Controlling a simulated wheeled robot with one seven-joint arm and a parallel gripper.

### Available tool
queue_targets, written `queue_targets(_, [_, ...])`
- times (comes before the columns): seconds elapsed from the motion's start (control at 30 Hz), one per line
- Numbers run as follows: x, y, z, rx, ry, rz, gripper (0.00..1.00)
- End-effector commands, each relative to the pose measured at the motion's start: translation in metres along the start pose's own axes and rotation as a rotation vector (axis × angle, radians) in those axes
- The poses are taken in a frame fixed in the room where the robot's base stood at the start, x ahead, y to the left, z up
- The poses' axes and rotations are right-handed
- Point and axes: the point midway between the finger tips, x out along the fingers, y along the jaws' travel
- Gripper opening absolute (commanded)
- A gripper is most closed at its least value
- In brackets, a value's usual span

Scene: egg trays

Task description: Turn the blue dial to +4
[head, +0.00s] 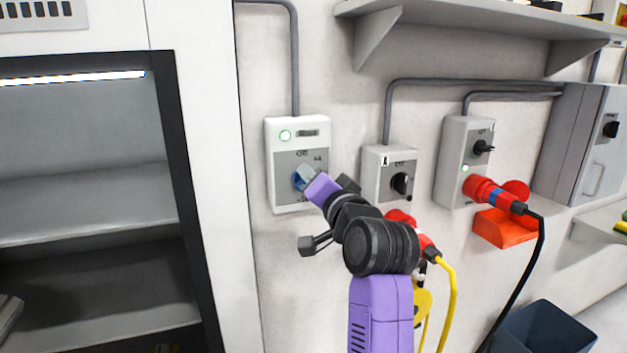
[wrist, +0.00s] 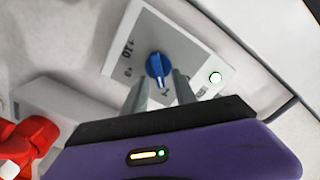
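The blue dial (wrist: 156,66) sits on the grey face of a white wall box (wrist: 198,56). In the wrist view its raised grip runs nearly up and down, tilted slightly. Printed marks surround it, but they are small and partly hidden, so I cannot tell its setting. My gripper (wrist: 159,80) is open, with one finger to each side of the dial's near end and visible gaps between. In the head view my gripper (head: 307,175) is at the face of the same box (head: 284,140), and the dial (head: 298,182) is largely covered by it.
A green lamp (head: 285,135) is lit on the box. A grey switch box (head: 375,160) stands close at the right. Farther right is a socket box (head: 453,150) with a red plug (head: 490,192). A shelf (head: 460,22) overhangs above. A dark-framed cabinet (head: 185,150) is at left.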

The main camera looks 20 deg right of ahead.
Motion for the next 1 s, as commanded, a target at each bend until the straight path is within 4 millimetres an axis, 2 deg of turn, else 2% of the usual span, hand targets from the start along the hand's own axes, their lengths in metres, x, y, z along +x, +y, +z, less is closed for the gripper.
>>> queue_targets(0.27, [-0.001, 0.0, 0.001, -0.001, -0.002, 0.0, 0.33])
queue_targets(0.37, [-0.006, 0.0, 0.001, -0.001, -0.001, -0.001, 0.33])
queue_targets(0.73, [-0.062, 0.001, 0.002, -0.002, 0.0, -0.002, 0.33])
queue_targets(1.0, [-0.078, 0.0, 0.001, 0.0, -0.001, -0.001, 0.33])
